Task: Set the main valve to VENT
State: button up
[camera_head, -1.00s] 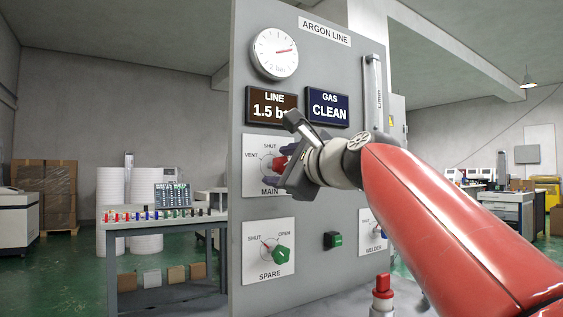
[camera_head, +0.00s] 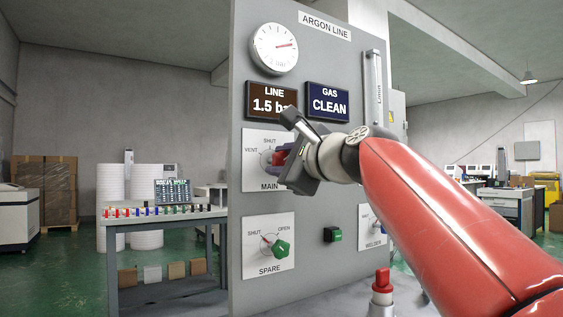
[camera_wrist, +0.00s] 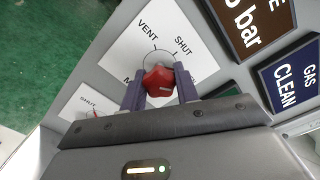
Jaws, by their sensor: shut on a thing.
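The main valve is a red knob (camera_head: 279,157) on a white plate marked VENT and SHUT, on the grey ARGON LINE panel. In the wrist view the red knob (camera_wrist: 159,80) sits between the two purple fingers of my gripper (camera_wrist: 160,87). My gripper (camera_head: 284,160) is shut on the knob from the right side in the head view. The VENT label is to the left and the SHUT label above the knob. My fingers hide part of the plate, and I cannot tell exactly where the knob's pointer stands.
The gauge (camera_head: 274,48) reads high; displays show LINE 1.5 bar (camera_head: 271,101) and GAS CLEAN (camera_head: 328,102). A red-topped post (camera_head: 382,285) stands in front.

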jog(key=n+b, duration=0.1)
jog(key=n, duration=0.4)
jog(key=shift+f+n, duration=0.15)
jog(key=shift+n, duration=0.25)
jog(key=n+b, duration=0.2)
jog(key=n, duration=0.4)
jog(key=n+b, duration=0.1)
jog(key=n, duration=0.4)
jog(key=shift+n, duration=0.3)
jog(key=n+b, duration=0.1)
jog(key=n, duration=0.4)
jog(key=shift+n, duration=0.3)
jog(key=o, duration=1)
jog(key=shift+c, duration=0.2)
